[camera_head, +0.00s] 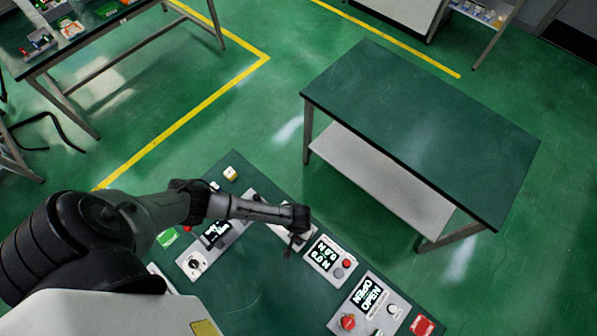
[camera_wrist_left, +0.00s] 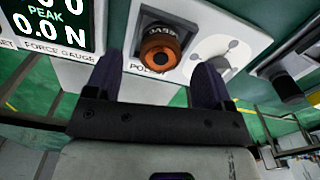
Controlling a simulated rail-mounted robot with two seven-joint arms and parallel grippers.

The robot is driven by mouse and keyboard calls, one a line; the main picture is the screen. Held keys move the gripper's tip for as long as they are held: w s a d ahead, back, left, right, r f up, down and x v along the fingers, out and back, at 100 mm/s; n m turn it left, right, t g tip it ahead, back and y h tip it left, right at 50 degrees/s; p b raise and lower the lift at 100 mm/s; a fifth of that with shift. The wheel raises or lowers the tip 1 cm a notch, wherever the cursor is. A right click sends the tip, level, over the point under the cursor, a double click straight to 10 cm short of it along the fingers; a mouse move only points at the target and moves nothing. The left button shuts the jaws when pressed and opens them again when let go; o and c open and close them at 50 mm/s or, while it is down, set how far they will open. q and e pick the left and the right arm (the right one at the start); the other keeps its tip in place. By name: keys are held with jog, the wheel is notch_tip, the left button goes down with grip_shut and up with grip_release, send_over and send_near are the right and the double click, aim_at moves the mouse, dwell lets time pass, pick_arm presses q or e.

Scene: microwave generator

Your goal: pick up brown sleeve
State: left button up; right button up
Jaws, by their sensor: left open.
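A brown sleeve (camera_wrist_left: 160,46), a short dark-brown ring with an orange inner face and some lettering on its rim, sits in a square recess of a light panel (camera_wrist_left: 205,17). A label below it is partly hidden by a finger. My left gripper (camera_wrist_left: 157,72) is open, with one dark finger on each side of the sleeve in the picture and nothing held. I cannot tell how far the fingertips are from it. In the head view my left gripper (camera_head: 294,243) hangs over the panels on the green table; the sleeve is hidden there. My right gripper is not in view.
A force gauge display (camera_wrist_left: 47,22) lies left of the sleeve, and a white disc (camera_wrist_left: 222,52) right of it. In the head view, display boxes (camera_head: 329,262) and (camera_head: 368,305) stand right of my gripper. An empty green table (camera_head: 425,130) stands beyond.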

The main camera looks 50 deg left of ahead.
pick_arm(q)
jog(key=shift+f, duration=1.2)
jog(key=shift+c, duration=0.3)
jog(key=c, duration=1)
jog(key=shift+o, duration=0.2)
jog(key=shift+r, duration=0.1)
